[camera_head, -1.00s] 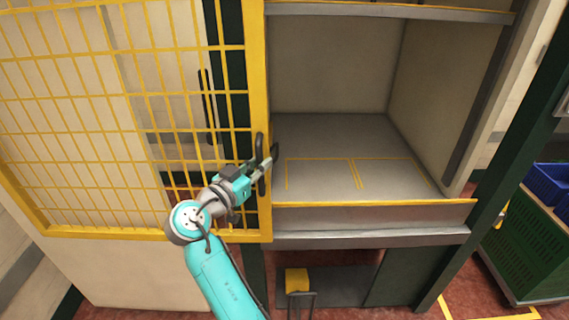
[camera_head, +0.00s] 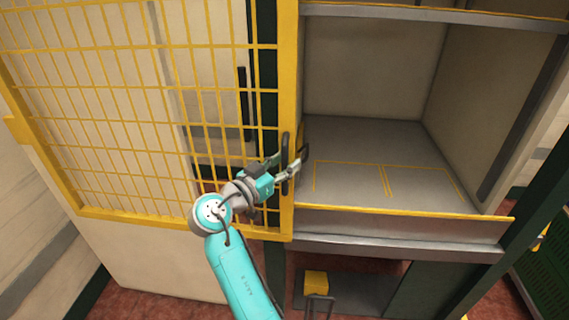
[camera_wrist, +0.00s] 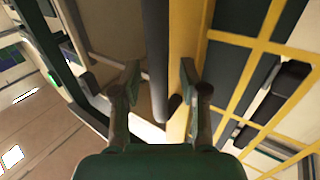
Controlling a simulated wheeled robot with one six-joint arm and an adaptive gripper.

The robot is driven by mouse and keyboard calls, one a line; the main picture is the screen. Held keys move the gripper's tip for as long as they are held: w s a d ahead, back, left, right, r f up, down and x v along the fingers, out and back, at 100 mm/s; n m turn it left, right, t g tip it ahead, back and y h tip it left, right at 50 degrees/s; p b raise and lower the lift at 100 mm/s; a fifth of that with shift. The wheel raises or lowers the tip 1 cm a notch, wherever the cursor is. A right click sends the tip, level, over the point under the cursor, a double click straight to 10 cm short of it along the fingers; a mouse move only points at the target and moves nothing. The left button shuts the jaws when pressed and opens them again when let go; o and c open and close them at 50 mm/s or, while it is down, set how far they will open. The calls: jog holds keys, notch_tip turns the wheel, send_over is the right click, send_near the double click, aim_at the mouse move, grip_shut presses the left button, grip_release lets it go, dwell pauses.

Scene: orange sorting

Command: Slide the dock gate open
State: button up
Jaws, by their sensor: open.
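The dock gate (camera_head: 210,45) is a yellow-framed mesh panel on the left in the head view. The bay beside it stands open, with its grey floor (camera_head: 360,140) bare. A dark upright handle (camera_head: 285,150) is on the gate's right frame post. My gripper (camera_head: 297,162) is open at the handle, with its fingers reaching past the gate's edge. In the wrist view the handle bar (camera_wrist: 157,40) runs between the spread fingers of my gripper (camera_wrist: 158,80), with gaps visible on both sides. The yellow post (camera_wrist: 184,40) is just right of the bar.
A second dark upright bar (camera_head: 243,100) shows behind the mesh. A yellow-edged sill (camera_head: 400,222) crosses the bay's front. Below it is a yellow block (camera_head: 316,283) in the lower opening. A green crate (camera_head: 545,262) stands at the far right.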

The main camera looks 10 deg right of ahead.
jog(key=v, duration=1.2)
